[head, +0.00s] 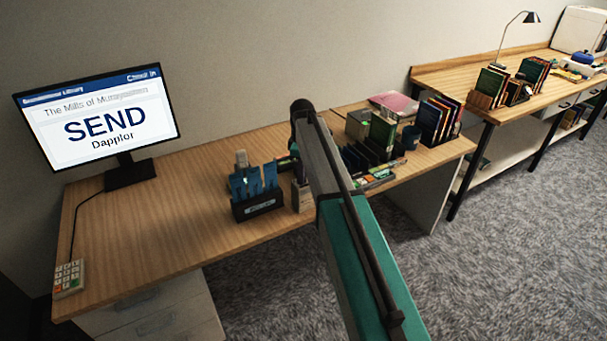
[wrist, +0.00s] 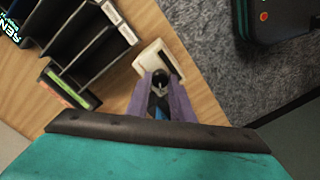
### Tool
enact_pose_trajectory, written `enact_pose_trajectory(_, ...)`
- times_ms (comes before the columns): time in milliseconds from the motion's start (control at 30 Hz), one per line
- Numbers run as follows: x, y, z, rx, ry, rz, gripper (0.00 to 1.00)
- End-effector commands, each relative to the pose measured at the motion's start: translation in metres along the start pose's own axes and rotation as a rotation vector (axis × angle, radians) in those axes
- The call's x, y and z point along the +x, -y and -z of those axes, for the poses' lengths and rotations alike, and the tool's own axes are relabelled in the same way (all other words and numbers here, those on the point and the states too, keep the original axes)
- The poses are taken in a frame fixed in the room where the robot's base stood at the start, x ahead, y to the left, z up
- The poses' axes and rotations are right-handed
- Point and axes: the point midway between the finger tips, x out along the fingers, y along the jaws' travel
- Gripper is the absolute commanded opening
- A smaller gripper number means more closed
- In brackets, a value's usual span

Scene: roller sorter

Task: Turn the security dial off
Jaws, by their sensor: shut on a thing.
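The security dial is a small dark knob (wrist: 160,84) on a cream box (wrist: 151,56) in the wrist view. My gripper (wrist: 161,77) has its two purple fingers on either side of the knob, shut on it. The fingers and the dark shape between them hide most of the knob, so I cannot tell its setting. In the head view a pale box (head: 301,196) stands at the desk's front edge, partly behind my arm.
A black holder with blue cards (head: 257,207) stands close left of the pale box. A black slotted rack (wrist: 84,48) with coloured labels is beside the cream box. A monitor (head: 100,115) and keypad (head: 69,277) are at left. The desk's left middle (head: 150,220) is clear.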

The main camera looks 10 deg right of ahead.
Motion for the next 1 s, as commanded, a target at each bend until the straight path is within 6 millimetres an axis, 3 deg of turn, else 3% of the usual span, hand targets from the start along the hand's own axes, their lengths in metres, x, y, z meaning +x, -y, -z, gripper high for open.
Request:
enact_pose_trajectory(400, -0.0023, -0.0052, -0.0025, -0.007, 0.002, -0.013, 0.0)
enact_pose_trajectory(433, -0.0023, -0.0052, -0.0025, -0.006, 0.002, -0.013, 0.24)
enact_pose_trajectory(533, -0.0021, -0.0043, -0.002, -0.007, 0.002, -0.011, 0.39)
enact_pose_trajectory(1000, -0.0052, -0.0017, 0.0003, -0.009, 0.0, -0.005, 0.39)
